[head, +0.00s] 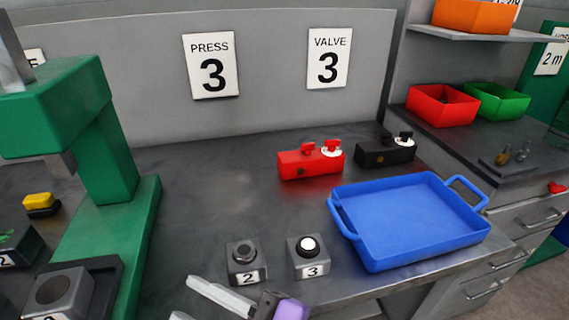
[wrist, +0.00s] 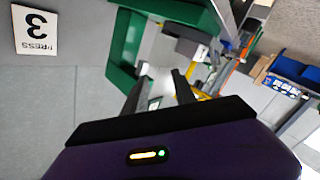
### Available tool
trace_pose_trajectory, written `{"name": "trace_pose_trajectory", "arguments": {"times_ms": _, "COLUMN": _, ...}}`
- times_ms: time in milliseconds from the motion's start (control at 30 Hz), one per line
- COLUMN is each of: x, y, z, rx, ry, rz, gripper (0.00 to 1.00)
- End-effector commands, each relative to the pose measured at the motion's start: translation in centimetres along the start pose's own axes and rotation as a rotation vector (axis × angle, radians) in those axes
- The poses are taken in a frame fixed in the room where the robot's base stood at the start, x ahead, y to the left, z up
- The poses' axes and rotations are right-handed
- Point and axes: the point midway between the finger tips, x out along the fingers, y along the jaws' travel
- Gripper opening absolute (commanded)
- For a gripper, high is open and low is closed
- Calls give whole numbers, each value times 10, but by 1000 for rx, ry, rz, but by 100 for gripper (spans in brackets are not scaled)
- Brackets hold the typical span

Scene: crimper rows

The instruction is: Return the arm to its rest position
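My gripper (head: 183,299) shows at the bottom edge of the head view, with pale fingers and a purple part. Its two fingers point left, above or in front of the bench's front edge; the exact height I cannot tell. In the wrist view my gripper (wrist: 158,85) has its dark fingers apart, with nothing between them. The rest of my arm is out of view.
A green press (head: 110,150) stands at left. Button boxes 2 (head: 245,275) and 3 (head: 309,269) sit near the front edge. A blue tray (head: 357,252), a red valve (head: 297,165) and a black valve (head: 375,154) stand right. The middle bench (head: 215,190) is clear.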

Motion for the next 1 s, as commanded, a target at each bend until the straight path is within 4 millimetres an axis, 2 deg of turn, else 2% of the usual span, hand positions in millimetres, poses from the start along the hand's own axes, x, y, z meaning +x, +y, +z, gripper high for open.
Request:
{"name": "trace_pose_trajectory", "arguments": {"times_ms": 167, "x": -33, "y": 29, "z": 45, "rx": 242, "ry": -87, "rz": 253, "gripper": 33}}
{"name": "trace_pose_trajectory", "arguments": {"times_ms": 300, "x": -84, "y": 41, "z": 86, "rx": 415, "ry": -139, "rz": 485, "gripper": 33}}
{"name": "trace_pose_trajectory", "arguments": {"times_ms": 467, "x": -151, "y": 37, "z": 115, "rx": 531, "ry": -166, "rz": 703, "gripper": 33}}
{"name": "trace_pose_trajectory", "arguments": {"times_ms": 600, "x": -206, "y": 21, "z": 125, "rx": 583, "ry": -179, "rz": 840, "gripper": 33}}
{"name": "trace_pose_trajectory", "arguments": {"times_ms": 700, "x": -240, "y": 5, "z": 125, "rx": 602, "ry": -193, "rz": 909, "gripper": 33}}
{"name": "trace_pose_trajectory", "arguments": {"times_ms": 900, "x": -297, "y": -38, "z": 116, "rx": 618, "ry": -260, "rz": 983, "gripper": 33}}
{"name": "trace_pose_trajectory", "arguments": {"times_ms": 1000, "x": -318, "y": -64, "z": 112, "rx": 618, "ry": -331, "rz": 992, "gripper": 33}}
